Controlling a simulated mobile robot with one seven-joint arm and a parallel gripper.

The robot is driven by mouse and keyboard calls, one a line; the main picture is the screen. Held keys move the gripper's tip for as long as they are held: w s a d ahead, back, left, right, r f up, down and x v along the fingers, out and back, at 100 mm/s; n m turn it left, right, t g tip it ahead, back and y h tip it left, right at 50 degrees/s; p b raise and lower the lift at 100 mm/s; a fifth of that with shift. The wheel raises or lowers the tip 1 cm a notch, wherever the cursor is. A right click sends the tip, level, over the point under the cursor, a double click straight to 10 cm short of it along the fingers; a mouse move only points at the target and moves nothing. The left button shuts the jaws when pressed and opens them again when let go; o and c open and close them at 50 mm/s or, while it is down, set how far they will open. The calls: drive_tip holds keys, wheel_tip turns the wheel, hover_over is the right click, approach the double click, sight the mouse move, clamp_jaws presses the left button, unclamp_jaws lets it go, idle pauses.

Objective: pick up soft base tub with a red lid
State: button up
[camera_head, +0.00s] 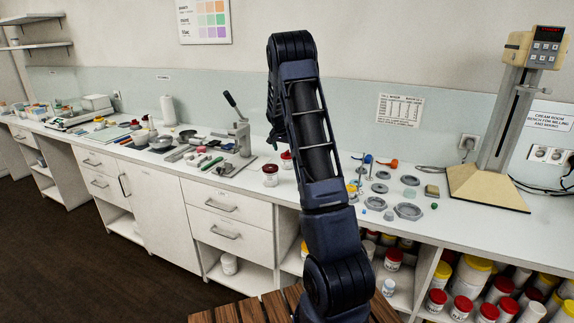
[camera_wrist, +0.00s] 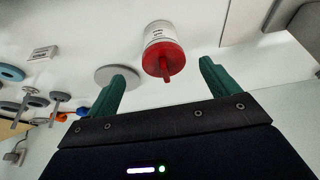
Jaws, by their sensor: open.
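A white tub with a red lid (camera_wrist: 158,33) shows in the wrist view, with small dark label print and a red knob or stem on the lid. My gripper (camera_wrist: 163,72) has its two green fingers spread wide and empty. The tub appears beyond the fingertips, between their lines, and apart from both. In the head view, a red-lidded jar (camera_head: 270,175) stands on the bench left of my arm, with another red lid (camera_head: 287,159) partly hidden just behind it. I cannot tell which of them the wrist view shows.
A pale round disc (camera_wrist: 117,75) lies close to the tub. A lever press (camera_head: 240,135) stands left of the jars. Grey rings and discs (camera_head: 409,211) lie right of my arm. A tall stand mixer (camera_head: 510,120) is far right. Several red- and yellow-lidded tubs (camera_head: 470,280) fill the lower shelf.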

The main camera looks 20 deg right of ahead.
sight(287, 155)
drive_tip(key=shift+w+x, duration=0.15)
drive_tip(key=shift+x, duration=1.8)
drive_tip(key=shift+w+x, duration=0.15)
drive_tip(key=shift+x, duration=1.85)
drive_tip(key=shift+r, duration=0.15)
drive_tip(key=c, duration=1.2)
drive_tip(key=shift+o, duration=0.2)
